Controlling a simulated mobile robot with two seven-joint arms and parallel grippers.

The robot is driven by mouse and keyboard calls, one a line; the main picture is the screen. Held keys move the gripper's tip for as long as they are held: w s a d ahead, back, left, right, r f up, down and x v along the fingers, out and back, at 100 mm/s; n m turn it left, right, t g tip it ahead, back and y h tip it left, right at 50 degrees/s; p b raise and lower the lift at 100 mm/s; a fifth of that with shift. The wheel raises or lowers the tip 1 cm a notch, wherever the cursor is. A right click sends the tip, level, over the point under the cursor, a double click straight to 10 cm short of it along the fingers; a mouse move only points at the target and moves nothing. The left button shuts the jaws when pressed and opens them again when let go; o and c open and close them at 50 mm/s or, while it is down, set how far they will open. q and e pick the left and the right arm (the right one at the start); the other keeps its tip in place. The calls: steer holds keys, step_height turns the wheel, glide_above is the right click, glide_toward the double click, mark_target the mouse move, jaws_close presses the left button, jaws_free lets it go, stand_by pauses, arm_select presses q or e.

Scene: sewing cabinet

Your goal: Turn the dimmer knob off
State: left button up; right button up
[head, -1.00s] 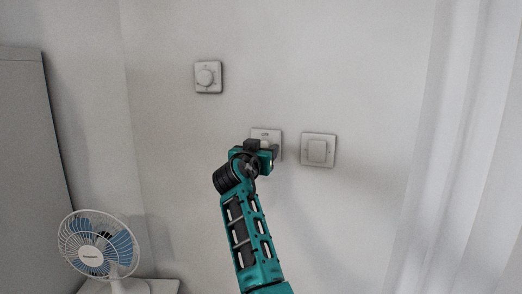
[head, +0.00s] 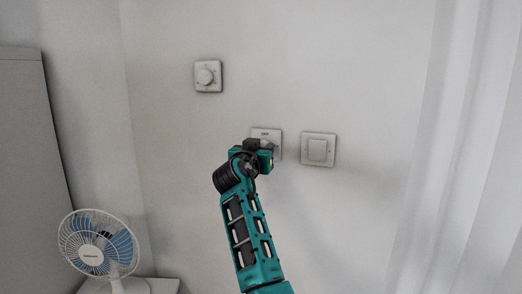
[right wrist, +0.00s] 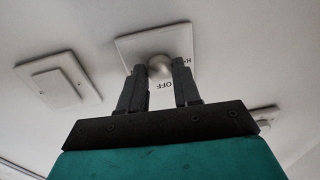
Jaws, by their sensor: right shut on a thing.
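The dimmer's white wall plate (head: 275,132) is in the middle of the wall in the head view, partly hidden by my right gripper (head: 261,147). In the right wrist view, its round pale knob (right wrist: 160,67) sits between the two dark fingers of my right gripper (right wrist: 160,73), which is shut on it. The letters "OFF" (right wrist: 165,85) are printed on the plate beside the knob. In the head view the knob is mostly covered by the gripper. My left gripper is not in view.
A flat rocker switch (head: 318,149) is just right of the dimmer. Another plate with a round knob (head: 207,76) is higher on the left. A fan (head: 98,246) stands at lower left beside a grey cabinet (head: 25,160). A pale curtain (head: 460,150) hangs at right.

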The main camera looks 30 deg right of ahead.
steer(key=n+g+p, duration=0.1)
steer(key=n, duration=1)
steer(key=n+g+p, duration=0.1)
steer(key=n, duration=1.1)
steer(key=shift+r+h, duration=0.2)
steer(key=shift+h, duration=0.1)
steer(key=shift+a+n, duration=0.1)
steer(key=shift+n, duration=0.3)
steer(key=o, duration=1.1)
steer(key=shift+c, duration=0.2)
